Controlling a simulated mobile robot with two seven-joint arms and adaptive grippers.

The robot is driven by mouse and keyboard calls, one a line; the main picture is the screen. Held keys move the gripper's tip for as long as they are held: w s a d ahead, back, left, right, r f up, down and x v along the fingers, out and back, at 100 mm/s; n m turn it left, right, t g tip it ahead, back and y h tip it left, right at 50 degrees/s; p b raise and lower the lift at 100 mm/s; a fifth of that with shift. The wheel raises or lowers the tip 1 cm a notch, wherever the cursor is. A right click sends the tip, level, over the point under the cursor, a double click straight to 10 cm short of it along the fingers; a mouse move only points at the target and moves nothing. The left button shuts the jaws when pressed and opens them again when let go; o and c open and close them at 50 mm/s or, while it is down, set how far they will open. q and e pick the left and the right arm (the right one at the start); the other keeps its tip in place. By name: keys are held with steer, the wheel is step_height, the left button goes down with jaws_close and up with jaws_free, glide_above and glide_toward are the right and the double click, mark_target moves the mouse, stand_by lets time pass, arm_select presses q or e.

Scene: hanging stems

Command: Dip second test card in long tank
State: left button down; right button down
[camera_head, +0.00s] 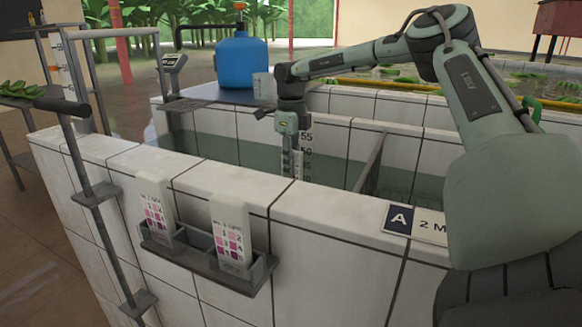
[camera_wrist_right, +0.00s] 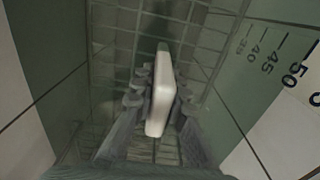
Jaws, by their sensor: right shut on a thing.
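My right gripper (camera_head: 290,165) reaches down over the near wall into the tiled tank (camera_head: 330,215), close to its depth scale. In the right wrist view my right gripper (camera_wrist_right: 157,100) is shut on a white slab seen edge-on, likely a test card (camera_wrist_right: 161,92). Green water lies below it; I cannot tell whether its lower end touches the water. In the head view this card is hidden. Two other test cards, a left one (camera_head: 153,210) and a right one (camera_head: 231,232), stand in a grey rack (camera_head: 205,262) on the tank's outer wall. My left gripper is out of view.
A partition (camera_head: 370,163) divides the tank. A sign with an A (camera_head: 400,219) lies on the near rim. A blue jug (camera_head: 242,62) and a clear beaker (camera_head: 264,86) stand on a shelf at the back left. A metal post (camera_head: 92,195) stands left of the rack.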

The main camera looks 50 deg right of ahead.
stand_by(0.3)
steer(key=shift+r, duration=0.2)
step_height(320, 180, up, 5)
steer(key=shift+f+p, duration=0.1)
steer(key=shift+p, duration=0.95)
step_height(320, 180, up, 22)
steer(key=shift+f, duration=0.1)
stand_by(1.2)
